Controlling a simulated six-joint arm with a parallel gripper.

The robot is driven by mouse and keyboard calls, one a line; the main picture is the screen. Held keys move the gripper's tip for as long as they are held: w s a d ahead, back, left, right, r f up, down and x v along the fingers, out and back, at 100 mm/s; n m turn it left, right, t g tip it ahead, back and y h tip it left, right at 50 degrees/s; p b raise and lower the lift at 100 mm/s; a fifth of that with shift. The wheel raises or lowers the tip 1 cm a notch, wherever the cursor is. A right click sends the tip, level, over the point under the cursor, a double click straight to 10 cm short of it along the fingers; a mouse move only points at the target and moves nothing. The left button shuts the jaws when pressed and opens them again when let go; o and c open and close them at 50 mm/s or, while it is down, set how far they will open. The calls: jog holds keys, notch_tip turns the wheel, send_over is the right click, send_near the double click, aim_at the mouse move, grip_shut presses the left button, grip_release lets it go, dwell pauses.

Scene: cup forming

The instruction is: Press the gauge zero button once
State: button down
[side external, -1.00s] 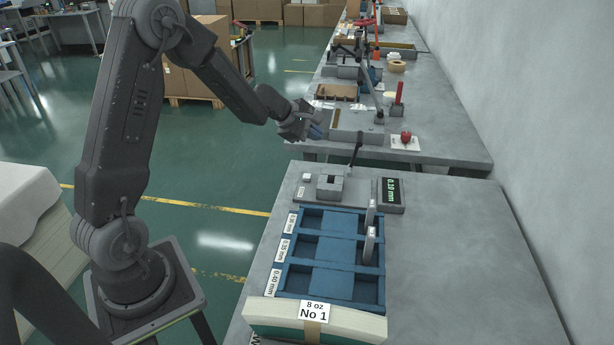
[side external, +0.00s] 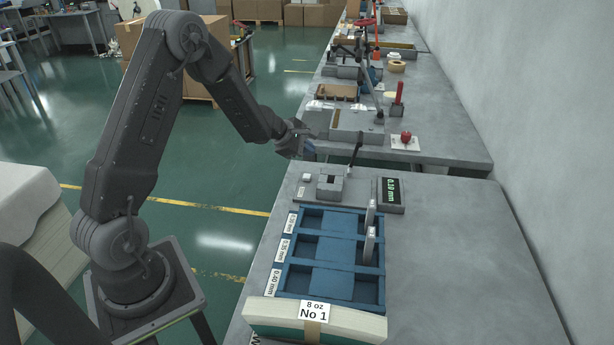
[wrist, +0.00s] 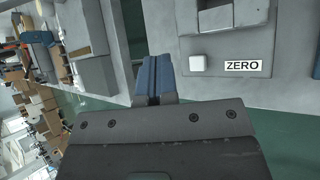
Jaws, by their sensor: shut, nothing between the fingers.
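In the side view the button (side external: 307,177) sits at the left end of the gauge's grey base plate (side external: 352,192). The gauge display (side external: 389,192) at the right end shows green digits, apparently 0.10 mm. My gripper (wrist: 156,76) is shut and empty, with blue fingertips. In the wrist view the tips are left of the button and apart from it. In the side view my gripper (side external: 308,147) is above and behind the button, clear of it.
A grey block with a lever (side external: 333,183) stands on the plate, right of the button. A blue tray (side external: 325,268) with labelled compartments lies in front, with two upright pale pieces at its right. A second bench (side external: 450,150) with tools stands behind. The table's right side is bare.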

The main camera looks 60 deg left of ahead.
aim_at(307, 177)
jog(key=shift+f, duration=2.85)
jog(key=shift+f, duration=0.1)
jog(key=shift+f, duration=0.3)
jog(key=shift+f, duration=0.5)
dwell(0.4)
jog(key=shift+r, duration=0.95)
jog(key=shift+r, duration=2.5)
